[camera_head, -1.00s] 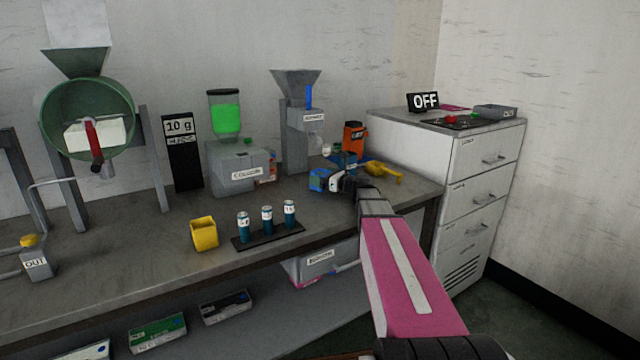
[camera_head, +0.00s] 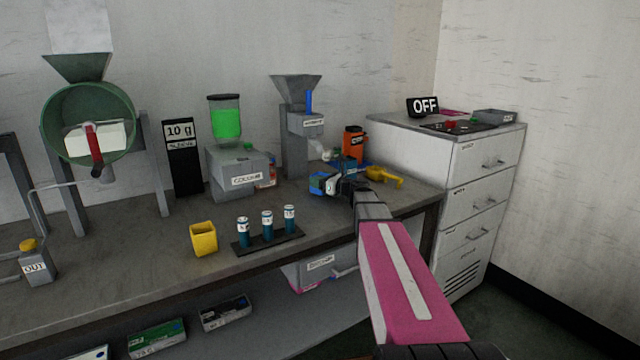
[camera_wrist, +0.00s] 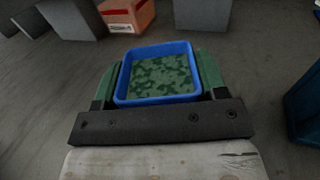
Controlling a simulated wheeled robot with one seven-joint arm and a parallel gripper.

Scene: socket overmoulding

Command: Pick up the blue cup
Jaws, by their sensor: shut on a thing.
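The blue cup (camera_wrist: 121,95) is square, with a green speckled content or inside showing through its open top in the wrist view. My gripper (camera_wrist: 158,78) has its green fingers against the left and right sides of the cup, shut on it. In the head view my gripper (camera_head: 338,184) is over the right part of the bench, and the blue cup (camera_head: 318,187) shows at its tip, partly hidden. I cannot tell whether the cup touches the bench.
A yellow cup (camera_head: 203,239) and a rack (camera_head: 270,241) of 3 teal vials stand to the left. The COLOUR dispenser (camera_head: 237,175) and a grey hopper machine (camera_head: 296,145) stand behind. A yellow tool (camera_head: 385,174) and orange canister (camera_head: 353,146) are close by.

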